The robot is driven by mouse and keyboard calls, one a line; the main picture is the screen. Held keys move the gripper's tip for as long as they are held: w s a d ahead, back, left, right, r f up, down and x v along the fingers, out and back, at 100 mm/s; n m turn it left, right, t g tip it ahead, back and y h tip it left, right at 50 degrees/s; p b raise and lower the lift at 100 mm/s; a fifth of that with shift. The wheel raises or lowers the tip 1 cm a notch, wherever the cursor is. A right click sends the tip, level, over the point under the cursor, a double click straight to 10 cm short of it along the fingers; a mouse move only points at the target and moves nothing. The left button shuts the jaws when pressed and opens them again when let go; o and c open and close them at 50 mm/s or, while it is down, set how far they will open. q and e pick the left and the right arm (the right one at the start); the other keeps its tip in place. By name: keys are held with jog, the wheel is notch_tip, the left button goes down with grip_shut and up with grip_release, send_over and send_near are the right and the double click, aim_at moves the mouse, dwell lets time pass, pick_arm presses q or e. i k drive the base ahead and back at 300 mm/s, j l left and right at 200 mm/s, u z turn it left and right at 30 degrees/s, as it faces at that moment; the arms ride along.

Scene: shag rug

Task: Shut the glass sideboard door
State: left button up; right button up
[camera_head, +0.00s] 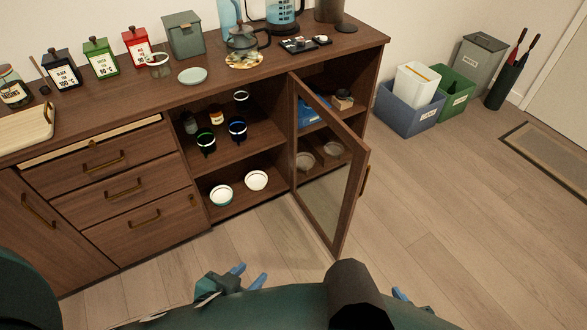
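The sideboard (150,175) is dark wood and stands against the wall. Its glass door (325,175) stands open at the right, swung out from the middle divider, with its free edge toward me. A brass-coloured handle (365,180) is on the outer face near that free edge. My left gripper (249,276) is low in front of the sideboard, left of the door's lower corner, with its blue fingertips apart and nothing between them. My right gripper (400,294) is at the bottom edge, right of the door and not touching it; only a blue fingertip shows, the rest hidden.
Bowls and cups stand on the open middle shelves (225,160); more items sit behind the door. Canisters, a teapot (241,38) and a tray (25,127) are on top. A top drawer (95,145) looks slightly open. Bins (408,112) stand right; the floor between is clear.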

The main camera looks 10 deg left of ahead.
aim_at(358, 164)
jog(key=i+l+u, duration=0.1)
jog(key=u, duration=0.3)
jog(key=l+u, duration=0.2)
jog(key=u, duration=0.2)
jog(key=i+l+u, duration=0.1)
jog(key=l+u, duration=0.15)
jog(key=u, duration=0.15)
jog(key=l+u, duration=0.25)
jog(key=l, duration=0.25)
jog(key=l+u, duration=0.3)
jog(key=l, duration=1.1)
jog(key=l+u, duration=0.1)
jog(key=l, duration=0.8)
jog(key=k+u, duration=0.1)
jog(key=k, duration=0.4)
